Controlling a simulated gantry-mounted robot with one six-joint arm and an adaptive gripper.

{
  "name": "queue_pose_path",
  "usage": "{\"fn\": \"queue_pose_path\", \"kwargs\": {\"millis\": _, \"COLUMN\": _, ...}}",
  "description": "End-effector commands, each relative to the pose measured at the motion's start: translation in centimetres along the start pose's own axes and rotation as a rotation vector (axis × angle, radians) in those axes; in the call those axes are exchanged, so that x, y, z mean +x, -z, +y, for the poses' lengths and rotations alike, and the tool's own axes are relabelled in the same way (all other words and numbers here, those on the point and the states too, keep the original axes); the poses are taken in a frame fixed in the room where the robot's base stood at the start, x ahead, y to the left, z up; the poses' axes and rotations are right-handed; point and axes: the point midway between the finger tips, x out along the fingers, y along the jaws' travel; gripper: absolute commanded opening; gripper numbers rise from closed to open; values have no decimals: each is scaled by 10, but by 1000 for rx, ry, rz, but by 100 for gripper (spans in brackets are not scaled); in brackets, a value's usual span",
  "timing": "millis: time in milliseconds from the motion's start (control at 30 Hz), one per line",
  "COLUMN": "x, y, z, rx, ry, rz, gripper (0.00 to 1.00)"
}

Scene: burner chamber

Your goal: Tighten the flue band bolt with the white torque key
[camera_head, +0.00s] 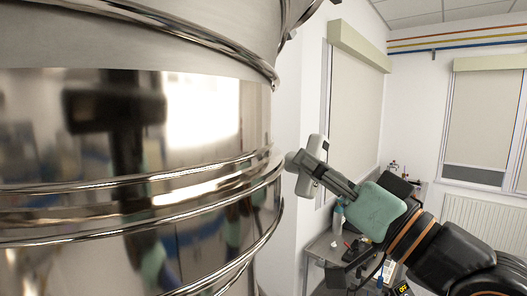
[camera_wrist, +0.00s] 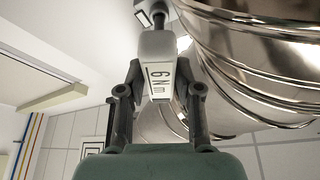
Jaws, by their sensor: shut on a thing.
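The torque key (camera_head: 316,165) is a pale grey-white tool held in front of my gripper (camera_head: 322,174), beside the right edge of the flue. In the wrist view the key (camera_wrist: 157,48) carries a white label reading "6 Nm". My gripper (camera_wrist: 160,92) is shut on it, with one dark finger on each side. The flue (camera_head: 130,125) is a large shiny metal cylinder ringed by raised bands (camera_head: 150,222). The flue also fills the upper right of the wrist view (camera_wrist: 262,55). The band bolt is not clearly visible, and I cannot tell whether the key touches it.
A grey workbench (camera_head: 325,248) with small items and a dark monitor stands behind my arm. Windows with closed blinds (camera_head: 355,110) line the walls, and a radiator (camera_head: 477,212) is at the right. Open air separates my arm from the walls.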

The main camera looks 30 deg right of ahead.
Motion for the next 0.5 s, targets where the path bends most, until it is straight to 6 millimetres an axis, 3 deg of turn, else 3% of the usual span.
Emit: {"fn": "queue_pose_path", "kwargs": {"millis": 500, "x": 0, "y": -1, "z": 0, "rx": 70, "ry": -28, "rz": -1, "gripper": 0}}
